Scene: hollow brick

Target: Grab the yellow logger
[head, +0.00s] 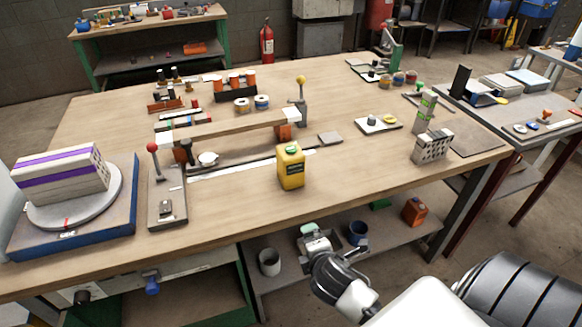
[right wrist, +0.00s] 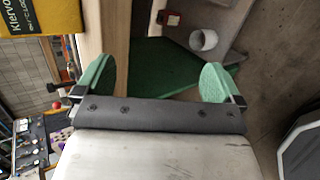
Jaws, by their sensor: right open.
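The yellow logger (head: 291,167) is a boxy yellow case with a green round part on top. It stands upright near the front edge of the wooden bench (head: 350,185), and its lettered side shows at the top left of the right wrist view (right wrist: 38,18). My right gripper (head: 311,233) is below and in front of the logger, just off the bench's front edge and apart from it. In the right wrist view the same gripper (right wrist: 157,80) is open, with green finger pads wide apart and nothing between them. My left gripper is not in view.
A long wooden bar (head: 225,128) on a fixture lies behind the logger. A lever tool (head: 300,100) stands behind it. A hollow brick (head: 432,147) stands to the right, with clear bench between. Cups (head: 269,262) sit on the lower shelf.

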